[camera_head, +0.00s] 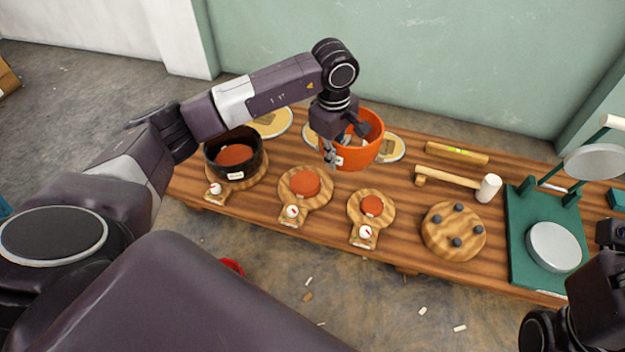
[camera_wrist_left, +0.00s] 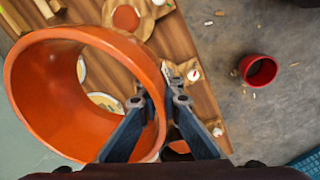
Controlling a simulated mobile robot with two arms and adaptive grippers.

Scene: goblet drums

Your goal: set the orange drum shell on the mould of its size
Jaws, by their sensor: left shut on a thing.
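My left gripper (camera_head: 332,154) is shut on the wall of the orange drum shell (camera_head: 368,152), holding it above the back of the bench. In the left wrist view the fingers (camera_wrist_left: 158,104) pinch the rim of the shell (camera_wrist_left: 28,100), whose open mouth faces the camera. Three round wooden moulds with red-brown discs line the front: the left mould (camera_head: 262,178) carries a black shell (camera_head: 214,166), while the middle mould (camera_head: 305,184) and the smaller right mould (camera_head: 372,206) are bare. My right arm shows at the lower right; its fingers are not clear.
The bench (camera_head: 400,262) also holds a mallet (camera_head: 488,188), a yellow level (camera_head: 457,153), a pegged round board (camera_head: 453,232) and a green press (camera_head: 520,250). Pale round skins (camera_head: 272,124) lie behind. A red cup (camera_head: 232,266) stands on the floor in front.

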